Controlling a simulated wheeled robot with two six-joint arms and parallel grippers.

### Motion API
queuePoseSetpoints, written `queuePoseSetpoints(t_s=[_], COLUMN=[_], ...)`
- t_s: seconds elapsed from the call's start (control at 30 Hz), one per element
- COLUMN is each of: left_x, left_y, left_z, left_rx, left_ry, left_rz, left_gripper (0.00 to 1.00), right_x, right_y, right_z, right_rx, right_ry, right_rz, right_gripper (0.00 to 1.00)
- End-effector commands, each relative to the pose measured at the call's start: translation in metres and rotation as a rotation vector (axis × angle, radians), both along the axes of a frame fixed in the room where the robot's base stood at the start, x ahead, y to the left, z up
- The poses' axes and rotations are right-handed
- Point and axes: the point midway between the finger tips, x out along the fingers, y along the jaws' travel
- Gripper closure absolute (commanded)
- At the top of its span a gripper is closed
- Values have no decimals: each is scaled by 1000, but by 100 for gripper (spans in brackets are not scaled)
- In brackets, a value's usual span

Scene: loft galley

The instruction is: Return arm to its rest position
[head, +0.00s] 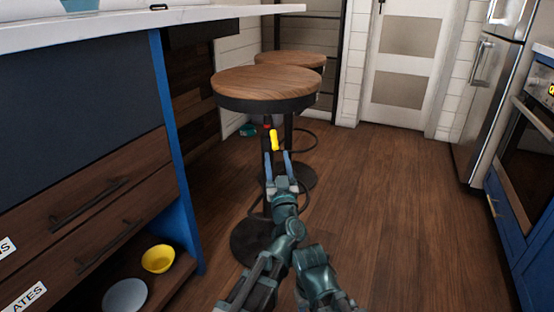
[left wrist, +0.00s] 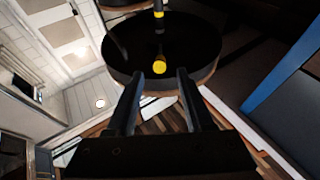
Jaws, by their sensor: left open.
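My left gripper (head: 278,158) is in the lower middle of the head view, in front of the near stool's post and below its seat. Its two fingers are apart with nothing between them. In the left wrist view the open fingers (left wrist: 158,85) point toward the dark underside of a round stool seat. A small yellow piece (head: 274,140) shows just beyond the fingertips in the head view; a yellow piece also shows in the left wrist view (left wrist: 159,67). I cannot tell what it is or whether it touches the fingers. My right gripper is not in view.
The near wooden stool (head: 266,84) stands close to my left arm, with a second stool (head: 290,58) behind. The island drawers (head: 90,190) are at left, above a shelf with a yellow bowl (head: 158,258) and a grey dish (head: 125,295). Open floor (head: 390,210) lies right.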

Motion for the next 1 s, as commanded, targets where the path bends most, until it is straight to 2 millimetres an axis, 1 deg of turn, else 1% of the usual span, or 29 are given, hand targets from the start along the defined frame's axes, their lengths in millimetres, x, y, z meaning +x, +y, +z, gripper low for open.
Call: queuePoseSetpoints(t_s=[0.07,0.13,0.17,0.27,0.37,0.4,0.47,0.5,0.57,0.6,0.67,0.7,0.77,0.8,0.9,1.0], left_x=[0,-1,-2,-7,-18,-25,-36,-44,-58,-69,-85,-96,-114,-127,-154,-176], left_y=[3,12,19,55,104,122,147,161,179,189,198,202,204,202,191,175], left_z=[0,-3,-5,-18,-44,-58,-80,-96,-121,-139,-165,-182,-207,-223,-254,-274], left_rx=[-1,-8,-11,-31,-60,-70,-87,-96,-113,-122,-137,-144,-156,-163,-175,-178], left_ry=[3,14,22,81,201,265,374,454,584,677,823,924,1077,1178,1402,1567], left_rz=[7,37,59,171,327,387,469,514,568,594,614,615,595,568,464,333], left_gripper=[48,48,48,48,48,48,48,48,48,48,48,48,48,48,48,48], right_x=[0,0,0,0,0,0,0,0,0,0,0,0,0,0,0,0], right_y=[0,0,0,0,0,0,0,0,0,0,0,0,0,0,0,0], right_z=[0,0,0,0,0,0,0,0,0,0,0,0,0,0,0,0], right_rx=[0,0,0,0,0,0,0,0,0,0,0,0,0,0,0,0], right_ry=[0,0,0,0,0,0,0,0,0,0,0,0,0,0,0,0], right_rz=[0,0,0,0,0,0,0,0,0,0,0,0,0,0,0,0], right_gripper=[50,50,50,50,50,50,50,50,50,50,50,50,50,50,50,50])
